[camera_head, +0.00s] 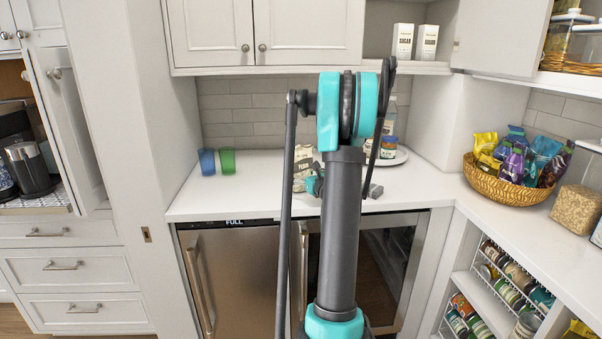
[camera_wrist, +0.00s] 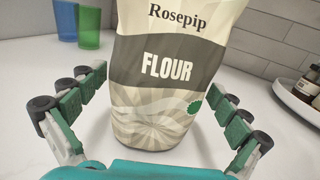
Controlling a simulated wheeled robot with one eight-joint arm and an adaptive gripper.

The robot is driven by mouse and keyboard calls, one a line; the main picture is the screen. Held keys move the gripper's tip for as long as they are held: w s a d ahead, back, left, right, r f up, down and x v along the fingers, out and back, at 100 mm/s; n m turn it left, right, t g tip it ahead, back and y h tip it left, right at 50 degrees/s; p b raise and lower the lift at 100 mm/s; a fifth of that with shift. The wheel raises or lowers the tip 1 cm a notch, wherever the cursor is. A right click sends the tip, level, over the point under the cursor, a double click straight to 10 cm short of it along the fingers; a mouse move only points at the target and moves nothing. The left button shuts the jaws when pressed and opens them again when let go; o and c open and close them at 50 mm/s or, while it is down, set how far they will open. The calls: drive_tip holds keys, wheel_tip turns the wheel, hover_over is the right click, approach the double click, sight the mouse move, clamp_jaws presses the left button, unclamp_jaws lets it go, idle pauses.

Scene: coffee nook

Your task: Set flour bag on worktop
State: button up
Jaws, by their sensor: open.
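The flour bag (camera_wrist: 168,72) stands upright on the white worktop (camera_wrist: 40,90) in the wrist view, its "FLOUR" label facing me. My gripper (camera_wrist: 150,115) is open, with one finger on each side of the bag's lower part and a visible gap on both sides. In the head view the flour bag (camera_head: 302,160) shows only partly behind my arm, on the worktop (camera_head: 240,185) near the back wall. My gripper (camera_head: 318,185) is mostly hidden there by my arm.
A blue cup (camera_head: 207,161) and a green cup (camera_head: 227,161) stand left of the bag. A round tray (camera_head: 400,157) with jars is at the right. A wicker basket (camera_head: 505,188) of snack bags sits on the right counter. Cabinets (camera_head: 265,40) hang above.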

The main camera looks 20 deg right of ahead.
drive_tip(key=shift+s+r, duration=0.1)
drive_tip(key=shift+r, duration=0.05)
drive_tip(key=s, duration=0.7)
drive_tip(key=s+d, duration=0.1)
drive_tip(key=s, duration=0.3)
drive_tip(key=shift+s+d, duration=0.1)
drive_tip(key=shift+s, duration=0.25)
drive_tip(key=s+a+f+n+g+y, duration=0.1)
drive_tip(key=s+a+f+n+g, duration=0.2)
drive_tip(key=a+n, duration=0.35)
drive_tip(key=s+a+f+n+g+y, duration=0.1)
drive_tip(key=s+a+f+n+g, duration=0.1)
drive_tip(key=a+n, duration=0.4)
drive_tip(key=s+a+f+n+g+y, duration=0.1)
drive_tip(key=s+a+f+n+g, duration=0.2)
drive_tip(key=a+n, duration=0.35)
drive_tip(key=s+a+f+n+g+h, duration=0.1)
drive_tip(key=s+f+n+g+h, duration=0.1)
drive_tip(key=s+n, duration=0.6)
drive_tip(key=s+a+f+n+g+h, duration=0.2)
drive_tip(key=s+f+n+g, duration=0.1)
drive_tip(key=s+f+n, duration=0.4)
drive_tip(key=s, duration=0.3)
drive_tip(key=shift+s+f+n+g+h, duration=0.15)
drive_tip(key=shift+n+g+h, duration=0.25)
